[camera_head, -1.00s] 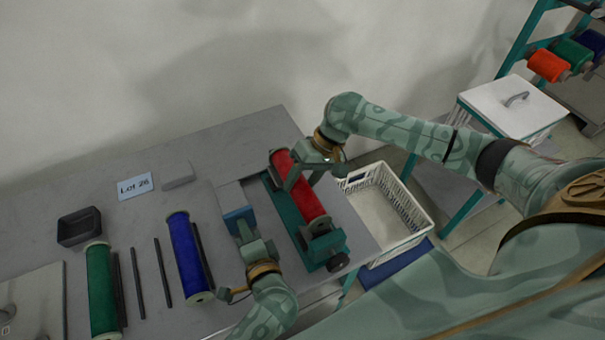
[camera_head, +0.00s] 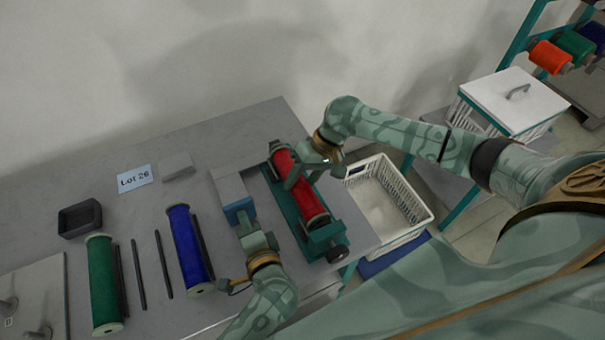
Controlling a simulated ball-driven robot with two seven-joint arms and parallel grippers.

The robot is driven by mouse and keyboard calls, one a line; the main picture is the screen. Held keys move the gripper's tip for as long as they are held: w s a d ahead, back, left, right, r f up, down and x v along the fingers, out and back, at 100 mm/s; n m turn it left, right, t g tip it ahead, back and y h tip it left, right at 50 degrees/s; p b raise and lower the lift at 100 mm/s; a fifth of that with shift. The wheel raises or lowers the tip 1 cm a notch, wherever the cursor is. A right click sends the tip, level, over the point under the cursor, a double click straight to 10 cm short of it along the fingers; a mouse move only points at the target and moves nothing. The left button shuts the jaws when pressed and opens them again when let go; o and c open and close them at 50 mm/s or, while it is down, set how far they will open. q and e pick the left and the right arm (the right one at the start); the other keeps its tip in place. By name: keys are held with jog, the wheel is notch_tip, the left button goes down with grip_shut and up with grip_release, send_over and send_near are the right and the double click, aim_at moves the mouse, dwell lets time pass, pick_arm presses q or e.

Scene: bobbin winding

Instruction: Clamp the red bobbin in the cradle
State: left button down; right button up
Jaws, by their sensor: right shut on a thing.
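The red bobbin (camera_head: 308,199) lies lengthwise in the teal cradle (camera_head: 283,208), which has a dark screw knob (camera_head: 337,254) at its near end. My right gripper (camera_head: 293,182) is shut on the red bobbin near its upper middle, hiding part of it. My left gripper (camera_head: 243,223) is just left of the cradle, at a blue block (camera_head: 238,207) on the end of a grey bar (camera_head: 229,184). Its fingertips meet the block, but I cannot tell whether they are closed on it.
A blue bobbin (camera_head: 188,248) and a green bobbin (camera_head: 102,283) lie left, with thin dark rods (camera_head: 138,272) between them. A black tray (camera_head: 79,219), a Lot 26 card (camera_head: 134,179) and a grey block (camera_head: 177,165) lie behind. A white basket (camera_head: 431,216) stands right of the table.

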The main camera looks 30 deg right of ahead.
jog(key=shift+f, duration=0.1)
jog(key=o, duration=1.2)
notch_tip(320, 180, up, 9)
jog(key=shift+f, duration=0.1)
pick_arm(q)
jog(key=shift+s+a+b, duration=0.2)
jog(key=shift+s+b, duration=0.35)
jog(key=shift+s, duration=2.95)
pick_arm(e)
jog(key=shift+f, duration=0.75)
